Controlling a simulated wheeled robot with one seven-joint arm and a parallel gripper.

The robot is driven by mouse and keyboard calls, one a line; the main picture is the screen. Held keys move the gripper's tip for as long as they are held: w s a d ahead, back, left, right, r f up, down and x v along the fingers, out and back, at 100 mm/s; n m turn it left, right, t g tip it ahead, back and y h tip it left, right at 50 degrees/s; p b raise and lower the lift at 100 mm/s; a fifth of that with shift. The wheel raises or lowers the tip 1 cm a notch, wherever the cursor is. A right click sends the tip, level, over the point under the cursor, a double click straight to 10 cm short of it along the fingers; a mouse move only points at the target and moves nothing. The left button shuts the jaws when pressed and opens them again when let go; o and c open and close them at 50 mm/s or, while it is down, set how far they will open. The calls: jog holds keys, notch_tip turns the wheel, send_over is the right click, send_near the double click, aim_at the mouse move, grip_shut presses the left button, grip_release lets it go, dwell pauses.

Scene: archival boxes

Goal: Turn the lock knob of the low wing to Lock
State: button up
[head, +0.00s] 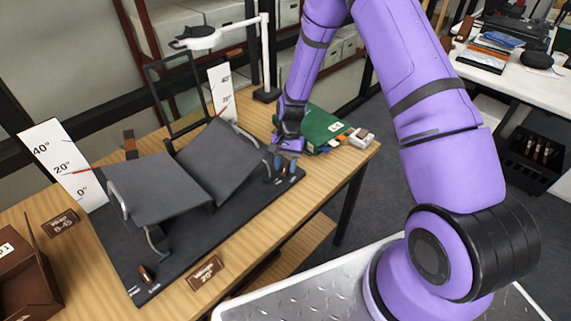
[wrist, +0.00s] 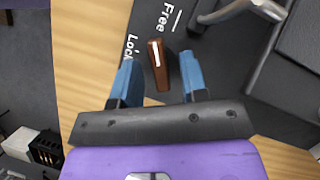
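A brown lock knob (wrist: 158,62) with a white stripe stands on the dark base plate (wrist: 214,62) in the wrist view. Its stripe points up the picture, between the printed words Free and Lock. My gripper (wrist: 157,72) is open, its blue fingers on either side of the knob with gaps showing. In the head view my gripper (head: 286,163) is low at the right end of the cradle. The left wing (head: 157,187) lies fairly flat; the right wing (head: 222,160) slopes. Another brown knob (head: 146,273) is at the plate's front left.
White angle scales (head: 62,165) stand behind the cradle. A white lamp stand (head: 265,60) and a green box (head: 322,128) are close to my arm. Brown placards (head: 205,272) lie on the wooden table (head: 245,245). A brown box (head: 27,278) is at the left edge.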

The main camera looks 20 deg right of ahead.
jog(key=shift+r, duration=0.1)
jog(key=v, duration=1)
jog(key=shift+r, duration=0.3)
jog(key=shift+o, duration=0.4)
jog(key=shift+w+d, duration=0.1)
